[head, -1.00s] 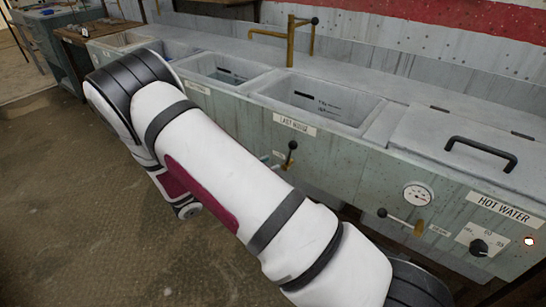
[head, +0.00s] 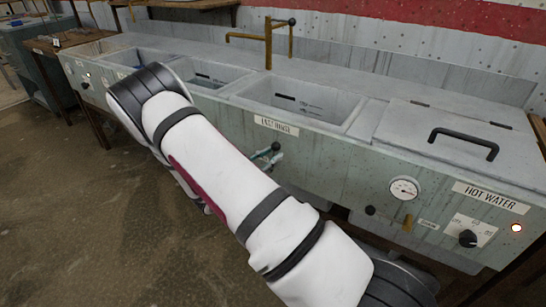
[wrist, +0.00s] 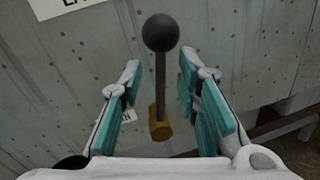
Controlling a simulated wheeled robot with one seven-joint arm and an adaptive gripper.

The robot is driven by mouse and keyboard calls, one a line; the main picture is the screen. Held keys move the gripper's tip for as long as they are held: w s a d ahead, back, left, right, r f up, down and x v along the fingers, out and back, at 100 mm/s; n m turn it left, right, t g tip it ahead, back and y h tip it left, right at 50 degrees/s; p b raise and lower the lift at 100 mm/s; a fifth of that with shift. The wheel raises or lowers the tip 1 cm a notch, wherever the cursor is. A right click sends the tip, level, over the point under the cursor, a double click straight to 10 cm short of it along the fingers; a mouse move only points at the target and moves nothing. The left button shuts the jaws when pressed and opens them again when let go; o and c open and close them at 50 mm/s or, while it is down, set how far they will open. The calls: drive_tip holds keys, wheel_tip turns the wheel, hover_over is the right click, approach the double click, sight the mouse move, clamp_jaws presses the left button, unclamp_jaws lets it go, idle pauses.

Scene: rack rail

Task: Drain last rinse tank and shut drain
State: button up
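The last rinse tank (head: 300,97) is an open grey basin in the long counter, with a "LAST RINSE" label (head: 276,125) on its front. Its water level is not clear. Below the label is a drain lever with a black ball knob (head: 275,147). In the wrist view its knob (wrist: 160,32) is at the top, with the dark rod running down to a brass base (wrist: 159,128). My gripper (wrist: 161,75) is open, its teal-padded fingers either side of the rod with gaps on both sides. In the head view my gripper (head: 265,157) is at the lever, partly hidden by my arm.
To the right is the lidded hot water tank (head: 440,145) with a gauge (head: 404,189), another lever with a black knob (head: 370,210), a dial (head: 468,238) and a lit lamp (head: 516,227). A brass tap (head: 268,45) stands behind the basins. Floor is clear at left.

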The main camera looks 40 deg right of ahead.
drive_tip(key=shift+w+d, duration=0.1)
drive_tip(key=shift+d, duration=0.75)
drive_tip(key=shift+c, duration=0.2)
clamp_jaws()
